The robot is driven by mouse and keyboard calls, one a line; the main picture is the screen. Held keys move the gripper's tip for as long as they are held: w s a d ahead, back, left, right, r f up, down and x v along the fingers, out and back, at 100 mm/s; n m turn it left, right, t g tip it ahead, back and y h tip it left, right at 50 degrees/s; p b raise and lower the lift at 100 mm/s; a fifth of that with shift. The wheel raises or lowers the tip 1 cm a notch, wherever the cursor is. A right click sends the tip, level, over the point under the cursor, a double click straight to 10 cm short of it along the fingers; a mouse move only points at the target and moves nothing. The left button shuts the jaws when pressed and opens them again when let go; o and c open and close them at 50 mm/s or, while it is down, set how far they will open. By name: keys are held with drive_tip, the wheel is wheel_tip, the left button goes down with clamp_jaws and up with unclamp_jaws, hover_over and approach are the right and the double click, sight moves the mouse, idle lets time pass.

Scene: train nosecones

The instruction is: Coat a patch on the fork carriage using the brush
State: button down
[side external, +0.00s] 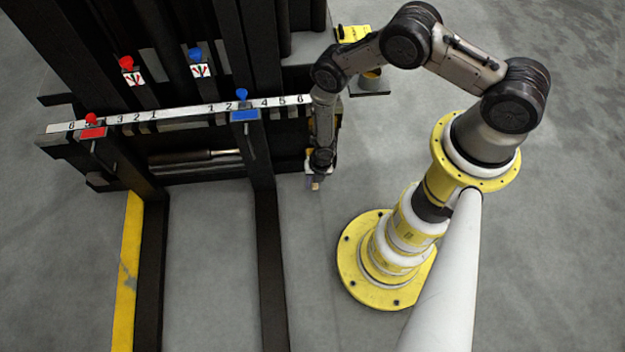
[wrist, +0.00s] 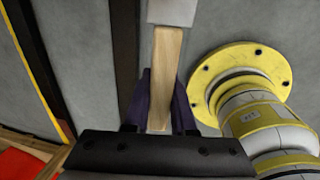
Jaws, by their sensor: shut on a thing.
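The brush shows in the wrist view as a pale wooden handle (wrist: 164,75) with a grey metal band (wrist: 172,12) at the top edge; its bristles are out of that view. My gripper (wrist: 163,100) is shut on the handle with dark purple fingers on both sides. In the side view my gripper (side external: 318,172) hangs at the right end of the fork carriage, and a small end of the brush (side external: 316,185) shows below it. The fork carriage (side external: 200,115) is a dark frame with a white numbered strip, at left. I cannot make out a coated patch on it.
Two dark forks (side external: 272,270) run forward from the carriage, with a yellow strip (side external: 128,270) beside the left one. Red (side external: 92,119) and blue (side external: 242,95) knobs stand on the carriage. A small shelf (side external: 371,92) with a container is behind my arm.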

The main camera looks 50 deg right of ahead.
drive_tip(key=shift+w+d, duration=0.1)
idle(0.6)
drive_tip(key=w+d, duration=0.4)
drive_tip(key=shift+w+d, duration=0.35)
drive_tip(key=shift+w+d, duration=0.75)
idle(1.1)
drive_tip(key=shift+s+d, duration=1.35)
drive_tip(key=shift+d, duration=0.05)
drive_tip(key=shift+w+a, duration=1.35)
drive_tip(key=shift+w, duration=0.2)
drive_tip(key=shift+r, duration=0.1)
